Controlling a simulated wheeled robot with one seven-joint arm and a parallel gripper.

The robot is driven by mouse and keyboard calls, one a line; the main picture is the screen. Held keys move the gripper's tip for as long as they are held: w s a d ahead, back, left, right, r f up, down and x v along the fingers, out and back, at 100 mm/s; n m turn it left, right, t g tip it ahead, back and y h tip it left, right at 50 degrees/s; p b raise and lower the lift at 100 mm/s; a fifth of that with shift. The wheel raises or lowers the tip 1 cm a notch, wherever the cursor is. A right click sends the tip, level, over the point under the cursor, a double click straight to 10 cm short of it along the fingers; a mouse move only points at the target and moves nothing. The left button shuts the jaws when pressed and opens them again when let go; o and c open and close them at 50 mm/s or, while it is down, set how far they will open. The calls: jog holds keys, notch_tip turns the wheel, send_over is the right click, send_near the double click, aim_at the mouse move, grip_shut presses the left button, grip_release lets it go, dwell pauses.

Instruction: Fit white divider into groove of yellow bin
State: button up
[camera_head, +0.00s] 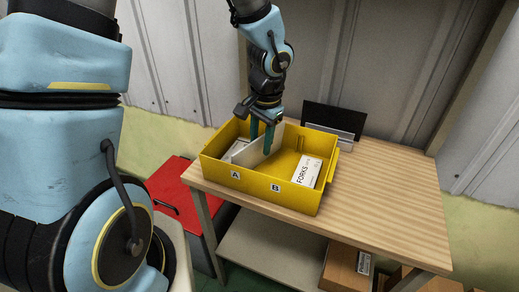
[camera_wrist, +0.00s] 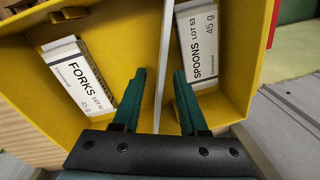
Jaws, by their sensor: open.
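The yellow bin (camera_head: 230,184) stands on the wooden table, with labels A and B on its front wall. The white divider (camera_head: 249,154) stands on edge inside the bin, between the two sides. In the wrist view the divider (camera_wrist: 165,45) is a thin pale strip running between my fingers. My gripper (camera_head: 261,142) is open, with one green finger on each side of the divider; in the wrist view the gripper (camera_wrist: 159,72) shows a gap to the left finger and less to the right. Whether the divider's lower edge sits in a groove is hidden.
A FORKS box (camera_head: 307,171) lies in side B. A SPOONS box (camera_wrist: 202,45) lies on the other side of the divider. A black panel (camera_head: 334,117) stands behind the bin. The table's right part (camera_head: 390,190) is clear. A red box (camera_head: 172,185) is at left.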

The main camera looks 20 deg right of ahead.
jog(key=shift+f, duration=0.35)
jog(key=shift+c, duration=0.4)
grip_shut()
